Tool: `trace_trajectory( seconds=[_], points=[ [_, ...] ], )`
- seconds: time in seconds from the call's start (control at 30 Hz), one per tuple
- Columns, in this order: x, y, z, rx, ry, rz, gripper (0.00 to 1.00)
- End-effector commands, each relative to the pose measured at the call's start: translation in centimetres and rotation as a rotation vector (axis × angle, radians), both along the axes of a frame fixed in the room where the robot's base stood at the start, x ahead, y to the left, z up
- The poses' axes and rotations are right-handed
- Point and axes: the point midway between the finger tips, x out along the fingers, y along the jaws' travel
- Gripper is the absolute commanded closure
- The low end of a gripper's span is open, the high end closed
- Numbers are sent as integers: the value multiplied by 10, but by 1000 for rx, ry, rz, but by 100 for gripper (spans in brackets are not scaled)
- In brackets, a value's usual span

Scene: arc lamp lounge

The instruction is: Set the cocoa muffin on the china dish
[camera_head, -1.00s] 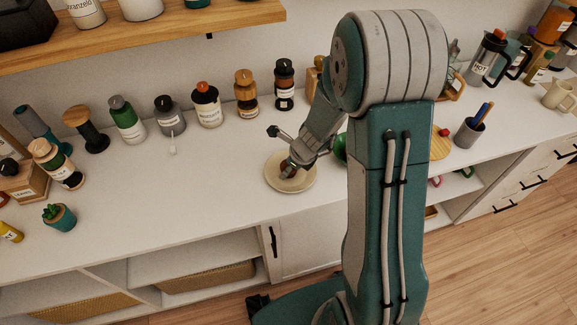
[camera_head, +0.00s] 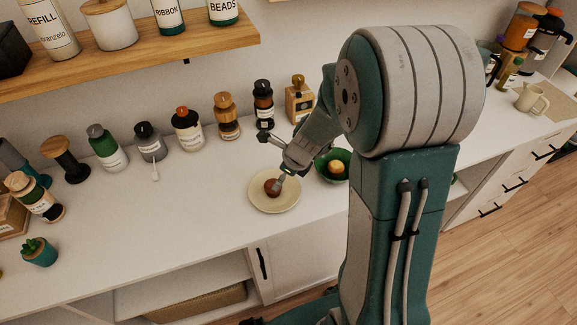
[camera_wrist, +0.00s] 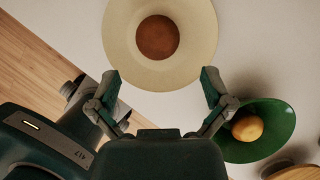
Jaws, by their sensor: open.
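The cocoa muffin (camera_head: 272,187) is a small round brown thing resting on the china dish (camera_head: 289,205), a cream plate on the white counter. In the wrist view the muffin (camera_wrist: 157,37) lies near the middle of the dish (camera_wrist: 117,38). My gripper (camera_head: 279,180) is beside the muffin in the head view. In the wrist view its two fingers (camera_wrist: 160,83) are spread wide, empty and apart from the muffin. The underside of the muffin is hidden.
A green bowl (camera_head: 322,173) with a yellow-orange round item (camera_head: 337,168) stands close to the right of the dish. Several jars and bottles line the wall behind, with a small potted plant (camera_head: 39,251) at far left. The counter left of the dish is clear.

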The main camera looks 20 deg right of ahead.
Motion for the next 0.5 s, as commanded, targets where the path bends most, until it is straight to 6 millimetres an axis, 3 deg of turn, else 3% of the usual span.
trace_trajectory(
  seconds=[0.2, 0.4, 0.5],
  points=[
    [-9, -11, 35, 0, -4, -2, 0],
    [-14, -14, 49, -4, -4, 8, 0],
    [-20, -10, 62, -39, -40, 104, 0]
  ],
)
